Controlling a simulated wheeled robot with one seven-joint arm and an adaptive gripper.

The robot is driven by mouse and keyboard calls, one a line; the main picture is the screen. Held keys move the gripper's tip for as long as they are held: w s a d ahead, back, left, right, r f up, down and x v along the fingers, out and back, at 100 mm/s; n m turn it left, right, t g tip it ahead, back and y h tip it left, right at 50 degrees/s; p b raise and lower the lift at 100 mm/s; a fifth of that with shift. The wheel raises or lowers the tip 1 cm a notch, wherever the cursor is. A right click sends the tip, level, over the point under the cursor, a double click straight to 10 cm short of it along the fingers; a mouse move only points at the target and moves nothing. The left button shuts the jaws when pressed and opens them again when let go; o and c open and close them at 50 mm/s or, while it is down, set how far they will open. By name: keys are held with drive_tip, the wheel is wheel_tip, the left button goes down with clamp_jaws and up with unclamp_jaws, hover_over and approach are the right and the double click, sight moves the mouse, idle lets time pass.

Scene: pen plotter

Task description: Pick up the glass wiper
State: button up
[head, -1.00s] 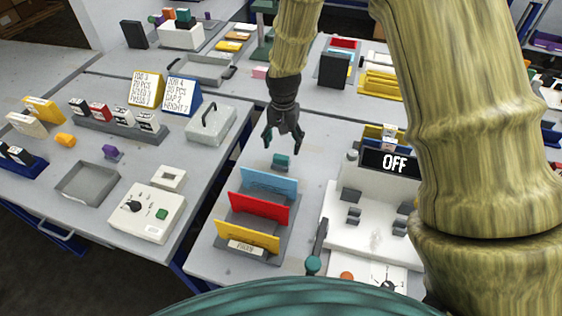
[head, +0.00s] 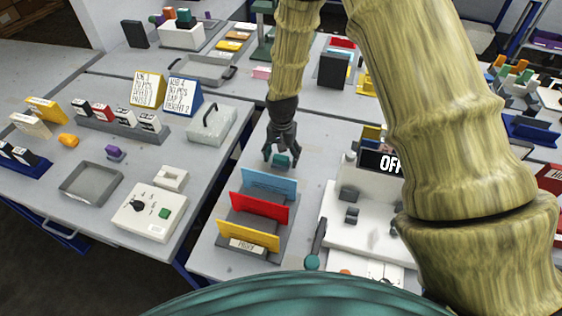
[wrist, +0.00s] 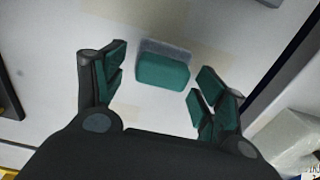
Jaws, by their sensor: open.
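The glass wiper looks to be the small teal block with a grey edge (head: 281,161), lying on the grey table just behind the upright coloured plates. It also shows in the wrist view (wrist: 162,70), ahead of and between my fingers. My gripper (head: 279,158) is open above it, pointing down, with the fingers spread to either side of the block. In the wrist view my gripper (wrist: 158,92) is empty, with clear gaps between each finger and the block. Whether the fingertips reach down to its height I cannot tell.
A holder with blue, red (head: 259,207) and yellow plates stands just in front of the block. A white machine with an OFF display (head: 379,161) stands to the right. A grey handled case (head: 212,124) lies left across a gap between tables.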

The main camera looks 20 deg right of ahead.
sight(282, 155)
drive_tip(key=shift+c, duration=0.4)
drive_tip(key=c, duration=1)
drive_tip(key=shift+o, duration=0.2)
drive_tip(key=shift+r, duration=0.1)
drive_tip(key=shift+r+b, duration=1.1)
drive_tip(key=shift+r, duration=3.8)
